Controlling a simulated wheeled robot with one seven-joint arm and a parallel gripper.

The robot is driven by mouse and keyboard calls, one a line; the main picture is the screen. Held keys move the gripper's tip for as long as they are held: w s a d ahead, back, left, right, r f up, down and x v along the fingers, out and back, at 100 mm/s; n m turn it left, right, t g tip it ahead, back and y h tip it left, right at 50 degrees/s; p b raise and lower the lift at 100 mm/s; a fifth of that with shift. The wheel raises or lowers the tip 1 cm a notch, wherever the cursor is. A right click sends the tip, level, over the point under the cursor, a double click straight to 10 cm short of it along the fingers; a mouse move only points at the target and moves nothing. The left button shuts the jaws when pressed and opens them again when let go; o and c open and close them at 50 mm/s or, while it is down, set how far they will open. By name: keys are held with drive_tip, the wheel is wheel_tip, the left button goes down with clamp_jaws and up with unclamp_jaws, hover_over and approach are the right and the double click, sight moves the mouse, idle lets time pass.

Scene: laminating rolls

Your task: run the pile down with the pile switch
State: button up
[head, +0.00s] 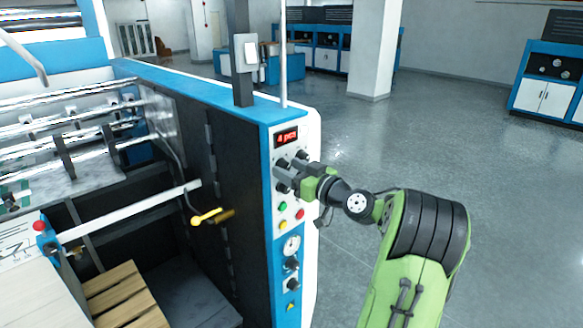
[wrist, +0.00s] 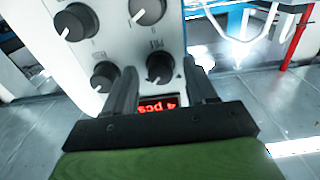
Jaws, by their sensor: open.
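The control panel (head: 282,225) is the narrow white end face of the blue and dark machine. Its red display (head: 287,137) reads "4 pcs"; it appears upside down in the wrist view (wrist: 157,104). Dark rotary knobs (wrist: 74,22) sit on the panel. A label that reads as "PILE" lies between two of them, beside the knob (wrist: 160,68) that I take for the pile switch. My gripper (wrist: 160,72) is open, with one finger on each side of that knob; I cannot tell whether they touch it. In the head view my gripper (head: 300,178) hides part of the knob group.
Below the knobs are a green button (head: 283,206), a red one (head: 299,214), a gauge (head: 291,245) and lower knobs. A yellow-handled lever (head: 206,217) sticks out at the machine's side. A slatted wooden pallet (head: 125,297) lies lower left. The floor at right is clear.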

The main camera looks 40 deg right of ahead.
drive_tip(key=shift+f, duration=0.1)
clamp_jaws()
